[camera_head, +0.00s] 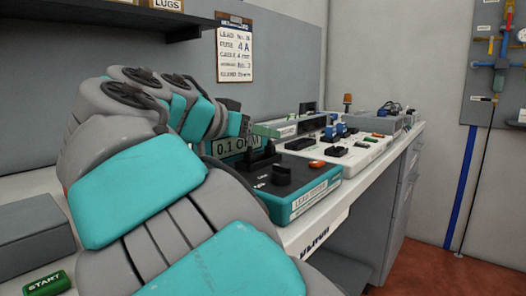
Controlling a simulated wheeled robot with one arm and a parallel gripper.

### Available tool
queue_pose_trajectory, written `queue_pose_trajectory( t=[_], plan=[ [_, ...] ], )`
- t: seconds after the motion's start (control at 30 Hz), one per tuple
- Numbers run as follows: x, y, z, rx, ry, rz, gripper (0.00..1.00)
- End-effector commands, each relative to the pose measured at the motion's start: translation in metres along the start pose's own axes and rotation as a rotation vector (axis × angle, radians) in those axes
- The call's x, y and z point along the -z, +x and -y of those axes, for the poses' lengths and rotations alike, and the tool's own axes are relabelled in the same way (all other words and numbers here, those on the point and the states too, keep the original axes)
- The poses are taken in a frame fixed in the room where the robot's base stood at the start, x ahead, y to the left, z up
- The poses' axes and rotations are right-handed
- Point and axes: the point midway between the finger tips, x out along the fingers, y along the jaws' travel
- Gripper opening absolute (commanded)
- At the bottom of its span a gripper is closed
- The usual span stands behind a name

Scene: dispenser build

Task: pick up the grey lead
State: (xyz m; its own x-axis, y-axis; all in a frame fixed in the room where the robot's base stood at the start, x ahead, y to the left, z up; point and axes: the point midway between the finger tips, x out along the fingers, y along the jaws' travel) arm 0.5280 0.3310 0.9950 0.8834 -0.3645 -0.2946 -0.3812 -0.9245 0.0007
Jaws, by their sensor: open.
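I cannot make out a grey lead in this view; my arm hides part of the bench. My gripper (246,124) is small and partly hidden at the far end of my arm, above the bench by the 0.1 OHM display. The jaws are open, and I see nothing held between them. A teal tester (312,203) with a black top and a label that starts with LEAD stands on the bench, in front of the display (236,146). An orange button (316,164) and black fittings (282,174) are on its top.
A white board (362,158) with black, blue and coloured parts lies beyond the tester. A grey box (30,232) and a green START button (45,283) are at left. A clipboard (235,50) hangs on the back panel, right of a dark shelf (120,24). Red floor (450,272) is clear at right.

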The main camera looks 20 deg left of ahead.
Motion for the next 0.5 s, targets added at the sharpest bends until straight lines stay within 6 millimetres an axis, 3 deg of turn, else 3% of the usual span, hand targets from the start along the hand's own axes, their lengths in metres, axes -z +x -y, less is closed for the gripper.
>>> queue_pose_trajectory(
  t=[0.2, 0.5],
  plan=[
    [0.0, 0.028, 0.0, -0.002, 0.0, 0.002, 0.54],
    [0.0, 0.033, 0.0, -0.001, 0.001, 0.001, 0.54]
  ],
)
